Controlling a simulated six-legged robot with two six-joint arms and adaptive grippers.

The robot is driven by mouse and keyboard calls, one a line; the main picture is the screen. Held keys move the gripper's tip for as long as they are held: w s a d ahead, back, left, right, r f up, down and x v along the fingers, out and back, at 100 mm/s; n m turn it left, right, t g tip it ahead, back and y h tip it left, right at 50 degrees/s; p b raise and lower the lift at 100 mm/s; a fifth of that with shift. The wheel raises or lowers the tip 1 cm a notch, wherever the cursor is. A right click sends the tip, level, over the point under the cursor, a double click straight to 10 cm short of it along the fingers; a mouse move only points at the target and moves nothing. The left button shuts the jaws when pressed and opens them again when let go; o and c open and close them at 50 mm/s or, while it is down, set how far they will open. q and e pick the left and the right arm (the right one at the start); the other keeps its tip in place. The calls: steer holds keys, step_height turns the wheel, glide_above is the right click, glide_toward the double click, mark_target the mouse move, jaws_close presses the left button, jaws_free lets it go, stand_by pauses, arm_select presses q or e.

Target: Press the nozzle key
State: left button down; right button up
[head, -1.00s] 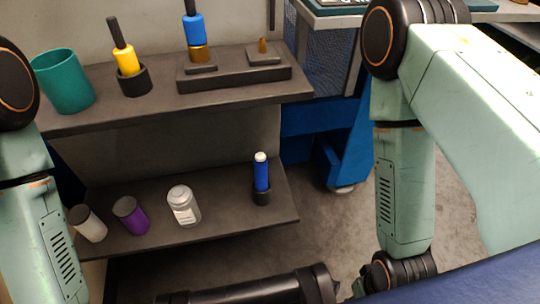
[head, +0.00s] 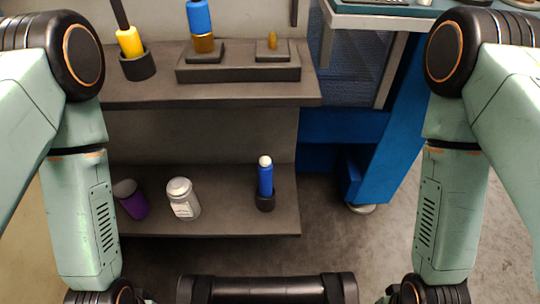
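A dark base (head: 240,74) on the upper shelf carries two raised blocks. The right block (head: 271,56) has a small brass nozzle-like piece (head: 272,43) standing on it. On the left block (head: 205,58) stands a blue-handled tool (head: 199,18) with a brass lower end. Either block could be the nozzle key; I see no readable label. Both my arms hang at the sides of the view, below and in front of the upper shelf. Their grippers are out of frame past the bottom edge.
A yellow-and-black tool (head: 129,41) stands in a dark cup (head: 138,67) on the upper shelf (head: 220,99). The lower shelf (head: 225,205) holds a purple container (head: 132,202), a white-lidded jar (head: 182,200) and a blue tube (head: 265,178) in a holder. A blue frame (head: 395,140) stands at right.

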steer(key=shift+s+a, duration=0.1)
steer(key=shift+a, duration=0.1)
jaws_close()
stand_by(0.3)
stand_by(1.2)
